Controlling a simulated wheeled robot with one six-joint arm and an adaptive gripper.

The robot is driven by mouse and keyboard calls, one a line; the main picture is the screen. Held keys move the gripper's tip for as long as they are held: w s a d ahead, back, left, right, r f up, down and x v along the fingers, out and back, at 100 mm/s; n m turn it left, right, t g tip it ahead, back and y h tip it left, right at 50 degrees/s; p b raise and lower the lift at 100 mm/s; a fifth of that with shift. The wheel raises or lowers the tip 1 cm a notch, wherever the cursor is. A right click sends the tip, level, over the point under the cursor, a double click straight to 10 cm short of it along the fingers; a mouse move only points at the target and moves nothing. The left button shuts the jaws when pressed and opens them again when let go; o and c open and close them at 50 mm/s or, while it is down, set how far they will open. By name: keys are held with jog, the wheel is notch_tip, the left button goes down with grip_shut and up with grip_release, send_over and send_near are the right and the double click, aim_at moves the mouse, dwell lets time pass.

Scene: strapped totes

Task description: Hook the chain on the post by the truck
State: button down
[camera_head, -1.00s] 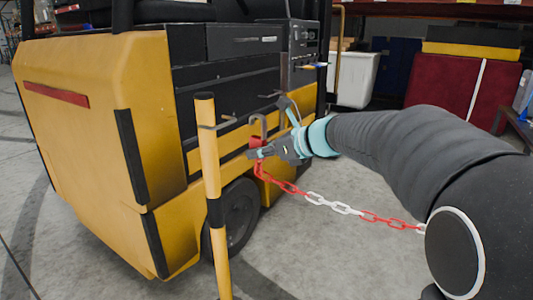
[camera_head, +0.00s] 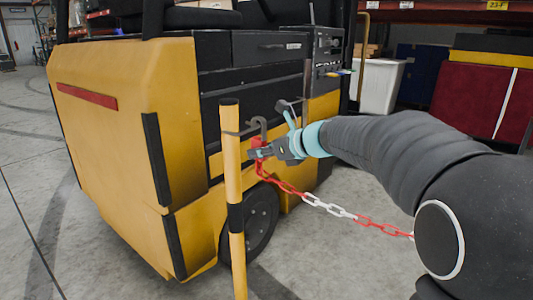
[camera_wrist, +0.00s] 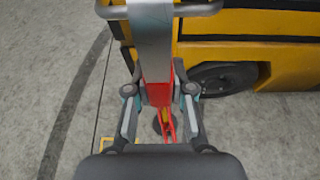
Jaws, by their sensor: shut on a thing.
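The yellow post (camera_head: 233,180) with a black band stands upright beside the yellow truck (camera_head: 130,120). A thin dark fitting (camera_head: 240,133) sticks out from its upper part. My gripper (camera_head: 262,152) is just right of the post's upper part, shut on the red end piece of the chain hook. The grey hook (camera_head: 258,123) arches up above the fingers, close to the fitting; whether they touch I cannot tell. The red-and-white chain (camera_head: 315,202) sags from the gripper to the right, behind my arm. In the wrist view, the hook (camera_wrist: 151,35) overlaps a grey bar (camera_wrist: 200,10).
The truck's side and wheel (camera_head: 250,220) are close behind the post and gripper. A white bin (camera_head: 380,82) and dark red panels (camera_head: 485,100) stand at the back right. The concrete floor left of the truck is clear.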

jog(key=shift+w+a+f+b, duration=0.8)
jog(key=shift+w+a+f, duration=0.25)
jog(key=shift+a+f, duration=0.25)
jog(key=c, duration=0.9)
grip_release()
